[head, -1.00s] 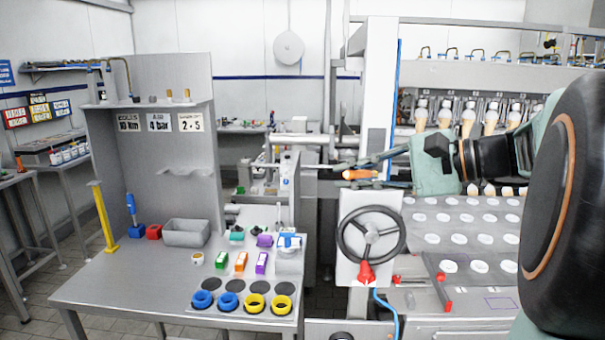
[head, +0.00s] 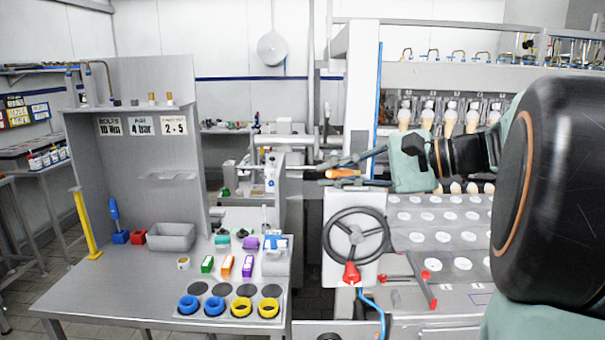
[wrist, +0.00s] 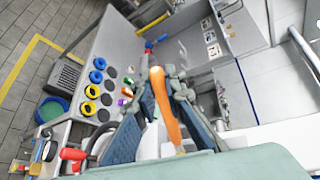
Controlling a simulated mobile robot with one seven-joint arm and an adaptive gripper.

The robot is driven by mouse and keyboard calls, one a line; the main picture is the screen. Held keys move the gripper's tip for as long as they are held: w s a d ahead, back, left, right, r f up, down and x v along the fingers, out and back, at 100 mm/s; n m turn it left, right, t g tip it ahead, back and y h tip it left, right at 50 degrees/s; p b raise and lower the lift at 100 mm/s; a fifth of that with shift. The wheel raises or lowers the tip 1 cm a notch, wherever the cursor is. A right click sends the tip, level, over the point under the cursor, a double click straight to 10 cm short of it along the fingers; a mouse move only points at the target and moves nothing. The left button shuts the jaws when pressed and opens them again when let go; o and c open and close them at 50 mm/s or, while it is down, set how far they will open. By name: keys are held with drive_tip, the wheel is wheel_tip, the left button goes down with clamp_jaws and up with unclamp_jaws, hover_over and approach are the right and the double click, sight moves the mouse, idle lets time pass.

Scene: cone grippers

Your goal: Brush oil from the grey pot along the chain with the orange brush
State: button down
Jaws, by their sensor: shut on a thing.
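My gripper (head: 350,173) is shut on the orange brush (head: 343,174) and holds it in the air beyond the handwheel. In the wrist view, the brush (wrist: 163,100) lies between the two fingers of my gripper (wrist: 160,82), its orange handle running down the middle. Its bristles cannot be made out. I cannot tell the grey pot for sure. A small pale pot (head: 183,264) with a yellowish top stands on the left table, apart from the gripper. I cannot make out the chain.
The left table (head: 110,285) carries a grey bin (head: 171,237), coloured blocks, and blue and yellow rings. A black handwheel (head: 356,238) on a white panel stands below the gripper. To the right is a machine bed with rows of white discs (head: 430,216) and hanging cones.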

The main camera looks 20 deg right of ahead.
drive_tip(key=shift+r+p, duration=3.35)
drive_tip(key=shift+r, duration=1.2)
drive_tip(key=shift+f+b, duration=3.85)
drive_tip(key=shift+f, duration=0.75)
drive_tip(key=shift+r+p, duration=3.45)
drive_tip(key=shift+r, duration=1.15)
drive_tip(key=shift+f+b, duration=3.85)
drive_tip(key=shift+f, duration=0.8)
